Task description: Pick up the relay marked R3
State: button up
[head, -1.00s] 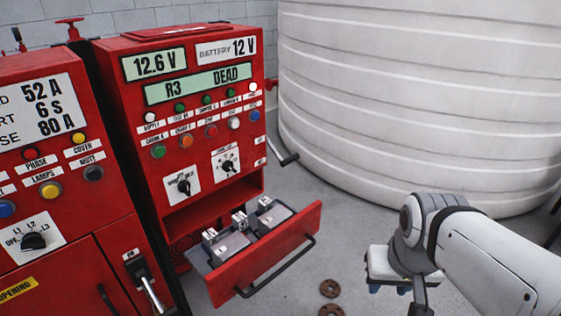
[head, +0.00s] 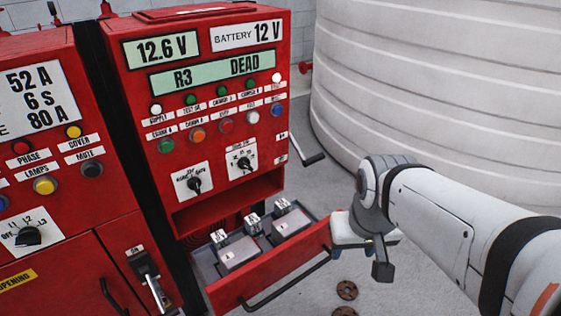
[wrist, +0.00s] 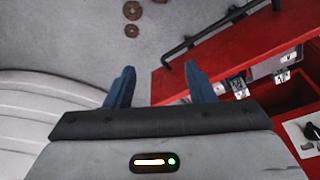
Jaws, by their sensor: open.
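The relays (head: 238,250) sit in the open red drawer (head: 275,270) of the right cabinet, as pale grey blocks with small white tags. I cannot read the tags, so I cannot tell which relay is R3. The cabinet display (head: 205,78) reads "R3 DEAD". My gripper (wrist: 158,70) is open and empty, with two blue fingers pointing past the drawer front. In the head view it is at the drawer's right end, its fingers mostly hidden. In the wrist view some relays (wrist: 238,88) show at the right, beside the right finger and apart from it.
A black bar handle (head: 285,285) runs along the drawer front. A large white ribbed tank (head: 440,90) stands behind at the right. Two rusty rings (head: 346,290) lie on the grey floor near the drawer. A second red cabinet (head: 50,200) stands at the left.

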jog(key=shift+o, duration=0.7)
jog(key=shift+n, duration=0.5)
jog(key=w, duration=0.1)
jog(key=w+a, duration=0.1)
jog(key=w, duration=0.1)
jog(key=w+a, duration=0.1)
jog(key=shift+w+a+r, duration=0.15)
jog(key=shift+a+r, duration=0.05)
jog(key=shift+a, duration=0.05)
jog(key=n+g+y+p, duration=0.1)
jog(key=n+p, duration=0.1)
jog(key=n, duration=0.3)
send_over(283, 203)
jog(key=s+d, duration=0.1)
jog(key=s, duration=0.1)
notch_tip(283, 203, down, 7)
jog(key=shift+n, duration=0.3)
jog(key=f, duration=0.2)
jog(key=w+f, duration=0.1)
jog(key=f, duration=0.2)
jog(key=w+a+f, duration=0.1)
jog(key=f, duration=0.1)
jog(key=shift+w+a+f+p, duration=0.1)
jog(key=shift+f+p, duration=0.05)
jog(key=shift+p, duration=0.2)
jog(key=c, duration=1.1)
